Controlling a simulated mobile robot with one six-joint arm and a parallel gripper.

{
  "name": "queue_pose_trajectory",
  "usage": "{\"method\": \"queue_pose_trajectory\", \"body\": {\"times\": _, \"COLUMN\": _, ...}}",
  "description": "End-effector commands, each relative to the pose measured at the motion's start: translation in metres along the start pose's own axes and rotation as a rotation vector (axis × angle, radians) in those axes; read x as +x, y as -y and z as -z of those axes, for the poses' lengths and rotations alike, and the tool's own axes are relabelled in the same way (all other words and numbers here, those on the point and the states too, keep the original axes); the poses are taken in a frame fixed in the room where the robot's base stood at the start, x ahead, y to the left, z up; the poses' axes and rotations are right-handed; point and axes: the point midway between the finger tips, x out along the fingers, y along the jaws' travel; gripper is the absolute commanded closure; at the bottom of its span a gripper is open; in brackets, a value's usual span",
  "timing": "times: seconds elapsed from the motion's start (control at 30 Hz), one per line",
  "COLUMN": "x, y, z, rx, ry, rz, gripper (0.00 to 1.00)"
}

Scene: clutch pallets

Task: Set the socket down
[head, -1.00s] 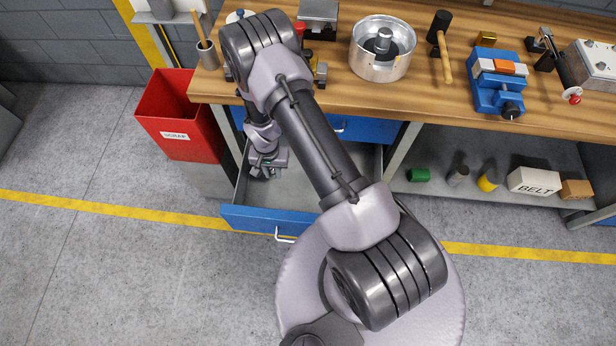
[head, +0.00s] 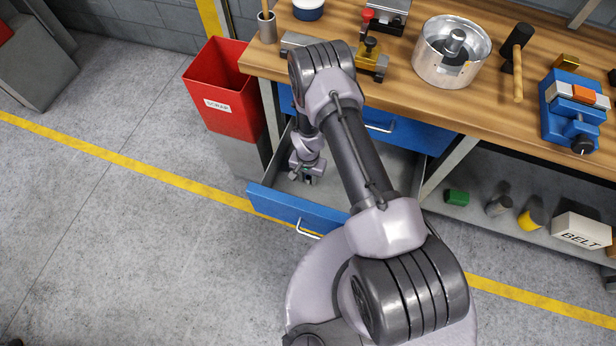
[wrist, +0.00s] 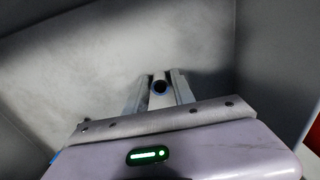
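The socket is too small to make out there. The grey drawer floor (wrist: 75,60) lies beyond the fingers in the wrist view. I cannot tell whether the socket touches it.
A red scrap bin (head: 222,92) stands left of the drawer. The wooden bench (head: 400,85) overhangs behind it, carrying a metal pot (head: 440,68), a hammer (head: 517,60) and a blue vise (head: 570,120). My arm covers part of the drawer; its visible floor looks clear.

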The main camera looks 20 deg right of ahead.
Motion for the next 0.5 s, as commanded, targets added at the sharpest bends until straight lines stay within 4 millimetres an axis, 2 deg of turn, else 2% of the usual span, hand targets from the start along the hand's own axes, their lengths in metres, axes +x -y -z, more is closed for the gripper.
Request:
{"method": "queue_pose_trajectory", "body": {"times": 0.33, "x": -0.002, "y": 0.0, "z": 0.0, "rx": 0.0, "ry": 0.0, "rz": 0.0, "gripper": 0.57}}
{"method": "queue_pose_trajectory", "body": {"times": 0.43, "x": -0.015, "y": 0.001, "z": 0.001, "rx": 0.0, "ry": -0.001, "rz": 0.001, "gripper": 0.57}}
{"method": "queue_pose_trajectory", "body": {"times": 0.5, "x": -0.035, "y": 0.001, "z": 0.001, "rx": 0.0, "ry": -0.002, "rz": 0.002, "gripper": 0.57}}
